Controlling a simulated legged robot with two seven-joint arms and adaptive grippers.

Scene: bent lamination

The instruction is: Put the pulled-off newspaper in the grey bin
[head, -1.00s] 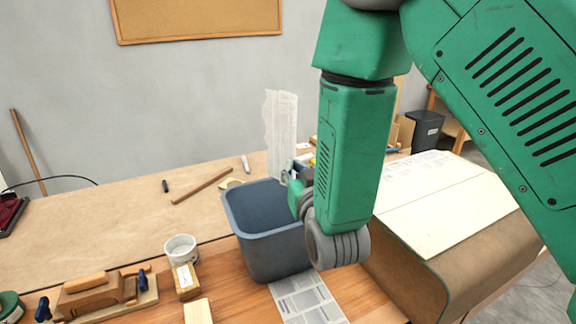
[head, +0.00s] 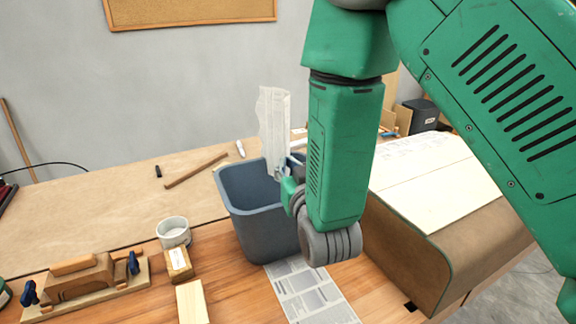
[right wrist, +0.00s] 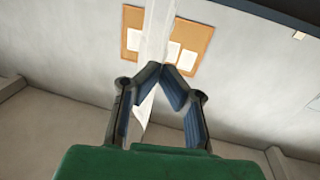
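The newspaper (head: 273,122) is a pale printed strip standing upright in the head view. My right gripper (head: 283,172) is shut on its lower end; most of this gripper is hidden by my forearm. In the right wrist view the fingertips (right wrist: 167,70) meet around the newspaper (right wrist: 156,42), and a loose end hangs down beside the left finger. The grey bin (head: 262,230) stands on the bench, open at the top. The gripper and the paper's lower end overlap its back right rim in the picture; the height above it is unclear. My left gripper is not in view.
Another printed sheet (head: 308,292) lies on the bench in front of the bin. A bent brown form (head: 400,250) with a pale panel stands to the right. A white pot (head: 173,233), wood blocks and a plane (head: 85,277) lie left of the bin.

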